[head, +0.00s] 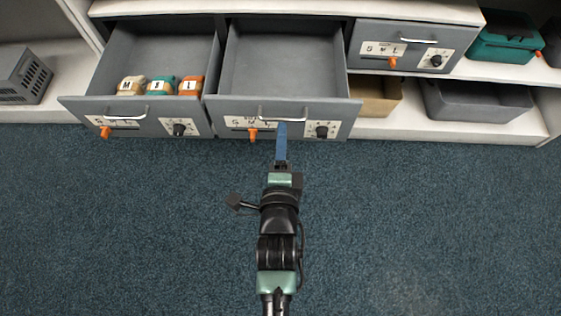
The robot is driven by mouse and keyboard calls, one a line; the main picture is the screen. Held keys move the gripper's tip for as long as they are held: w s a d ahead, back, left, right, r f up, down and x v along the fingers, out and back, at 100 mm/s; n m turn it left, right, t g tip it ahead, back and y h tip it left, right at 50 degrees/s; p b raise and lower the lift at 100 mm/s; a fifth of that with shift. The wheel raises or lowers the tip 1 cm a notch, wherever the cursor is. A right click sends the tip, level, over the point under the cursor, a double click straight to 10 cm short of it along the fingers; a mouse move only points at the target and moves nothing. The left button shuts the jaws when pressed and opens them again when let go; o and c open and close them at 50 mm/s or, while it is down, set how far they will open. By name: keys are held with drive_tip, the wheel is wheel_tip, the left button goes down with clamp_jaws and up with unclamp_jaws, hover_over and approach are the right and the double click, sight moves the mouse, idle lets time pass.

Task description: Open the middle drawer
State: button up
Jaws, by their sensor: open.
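The middle drawer (335,108) is grey and stands pulled well out of the shelf unit, and its inside looks empty. Its front carries a silver bar handle (262,117), an orange lever and a black knob. The second finger is hidden from this view. I cannot tell whether the finger touches the handle.
The right drawer (372,32) is shut. Grey bins (478,102) (24,77) and a teal case (503,38) sit on the shelves. The blue carpet (420,220) is clear.

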drive_tip(key=p+v, duration=0.1)
drive_tip(key=v, duration=0.7)
drive_tip(key=shift+p, duration=0.3)
drive_tip(key=w+r+n+t, duration=0.2)
drive_tip(key=w+r+n, duration=0.15)
drive_tip(key=r, duration=0.65)
drive_tip(key=w+r+n+t, duration=0.2)
drive_tip(key=w+r, duration=0.3)
drive_tip(key=r, duration=0.5)
drive_tip(key=w+r+n+t, duration=0.2)
drive_tip(key=w+r+n, duration=0.15)
drive_tip(key=r, duration=0.65)
drive_tip(key=s+r+n+t, duration=0.2)
drive_tip(key=s+r+n, duration=0.1)
drive_tip(key=r, duration=0.7)
drive_tip(key=s+r+n+t, duration=0.2)
drive_tip(key=s+r+n, duration=0.15)
drive_tip(key=r, duration=0.65)
drive_tip(key=s+r+n+t, duration=0.2)
drive_tip(key=s+r+n, duration=0.15)
drive_tip(key=r, duration=0.75)
wheel_tip(320, 180, up, 27)
drive_tip(key=m+p, duration=0.1)
drive_tip(key=p, duration=2.7)
drive_tip(key=shift+w+d+f, duration=0.2)
drive_tip(key=shift+w+d, duration=0.05)
drive_tip(key=shift+d, duration=0.1)
